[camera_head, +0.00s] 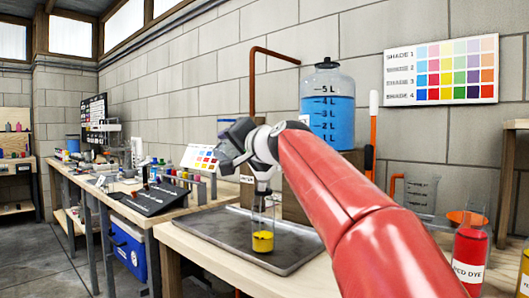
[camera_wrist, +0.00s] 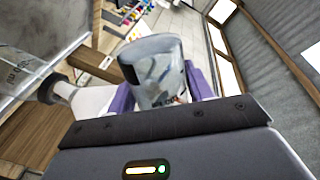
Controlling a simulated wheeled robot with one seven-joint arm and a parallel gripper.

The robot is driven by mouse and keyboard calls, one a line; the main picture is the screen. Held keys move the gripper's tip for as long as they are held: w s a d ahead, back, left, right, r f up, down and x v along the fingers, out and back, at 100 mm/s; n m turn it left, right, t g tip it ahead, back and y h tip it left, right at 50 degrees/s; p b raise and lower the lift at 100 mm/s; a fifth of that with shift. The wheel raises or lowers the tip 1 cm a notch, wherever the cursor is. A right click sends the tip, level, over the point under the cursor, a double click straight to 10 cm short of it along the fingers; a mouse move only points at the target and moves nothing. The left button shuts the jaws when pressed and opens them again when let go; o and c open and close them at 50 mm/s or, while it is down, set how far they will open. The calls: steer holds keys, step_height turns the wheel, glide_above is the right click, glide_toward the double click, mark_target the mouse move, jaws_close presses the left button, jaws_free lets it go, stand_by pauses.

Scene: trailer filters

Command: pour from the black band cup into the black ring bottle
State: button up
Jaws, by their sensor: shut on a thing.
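My gripper (camera_head: 250,150) is shut on a clear cup (camera_wrist: 158,72) with dark print on its side, between purple fingers in the wrist view. In the wrist view the bottle seems to be at the left (camera_wrist: 50,90), with a black collar and a pale neck beside the cup.
The grey tray (camera_head: 215,226) lies on the wooden bench. A large jug (camera_head: 328,110) of blue liquid stands behind my arm. At the right are a beaker (camera_head: 417,193) and a red dye bottle (camera_head: 468,250). A second bench with small bottles stands at the left.

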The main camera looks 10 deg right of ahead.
steer(key=shift+f+m, duration=0.1)
steer(key=shift+m, duration=0.3)
stand_by(0.7)
steer(key=shift+r+m+y+p, duration=0.15)
steer(key=shift+r+m+p, duration=0.3)
steer(key=shift+m+p, duration=0.5)
steer(key=shift+r+m+y+p, duration=0.15)
steer(key=shift+r+m+p, duration=0.4)
steer(key=shift+p, duration=0.65)
stand_by(2.8)
steer(key=shift+w+d+r+m, duration=0.1)
steer(key=shift+d+m, duration=0.2)
steer(key=shift+m, duration=0.1)
stand_by(0.6)
